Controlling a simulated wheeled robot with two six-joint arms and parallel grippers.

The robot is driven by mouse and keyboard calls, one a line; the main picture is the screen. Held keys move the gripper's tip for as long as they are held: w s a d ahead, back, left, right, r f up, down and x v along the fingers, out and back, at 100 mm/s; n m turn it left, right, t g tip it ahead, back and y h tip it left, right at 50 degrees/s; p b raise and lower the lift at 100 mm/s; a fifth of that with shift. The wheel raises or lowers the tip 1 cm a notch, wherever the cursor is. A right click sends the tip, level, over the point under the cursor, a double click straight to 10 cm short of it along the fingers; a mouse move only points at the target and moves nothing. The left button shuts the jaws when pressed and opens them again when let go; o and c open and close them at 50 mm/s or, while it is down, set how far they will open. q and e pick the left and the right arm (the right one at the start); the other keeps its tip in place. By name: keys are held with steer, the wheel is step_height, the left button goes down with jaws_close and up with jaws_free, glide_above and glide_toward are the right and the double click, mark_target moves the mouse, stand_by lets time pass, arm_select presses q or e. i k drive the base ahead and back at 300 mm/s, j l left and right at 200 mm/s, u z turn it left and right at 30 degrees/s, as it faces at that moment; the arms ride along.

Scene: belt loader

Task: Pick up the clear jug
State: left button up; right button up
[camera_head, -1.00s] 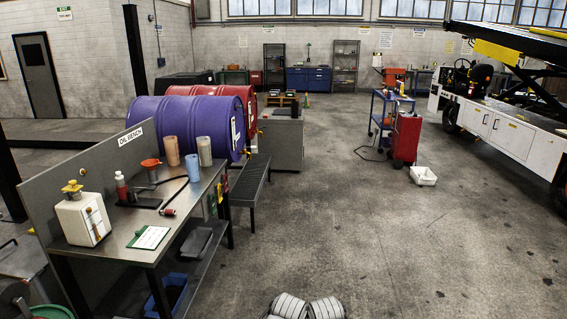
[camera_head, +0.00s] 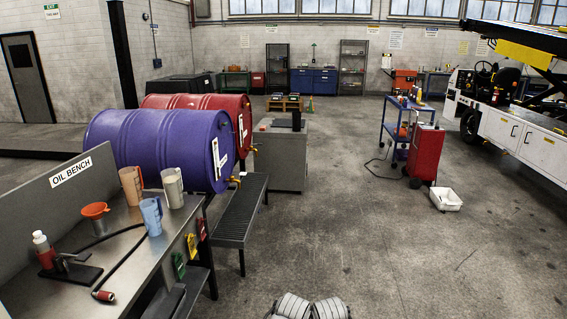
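Three jugs stand upright on the steel oil bench (camera_head: 118,258) at the left. The greyish, see-through one (camera_head: 172,188) looks like the clear jug; it stands at the bench's far right corner. A brownish jug (camera_head: 131,185) is left of it. A blue jug (camera_head: 151,216) stands nearer to me. Neither of my grippers is in view; only grey, banded parts that look like mine show at the bottom edge.
An orange funnel (camera_head: 95,210), a red-and-white bottle (camera_head: 42,248) and a black hose share the bench. A purple drum (camera_head: 150,145) and a red drum (camera_head: 238,112) lie behind it. A slatted stand (camera_head: 240,212) adjoins it.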

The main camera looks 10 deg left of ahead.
mark_target(171, 178)
steer(key=i+u, duration=0.15)
steer(key=i, duration=0.4)
steer(key=i+l+u, duration=0.15)
steer(key=i, duration=0.4)
steer(key=i+l+u, duration=0.2)
steer(key=i, duration=0.35)
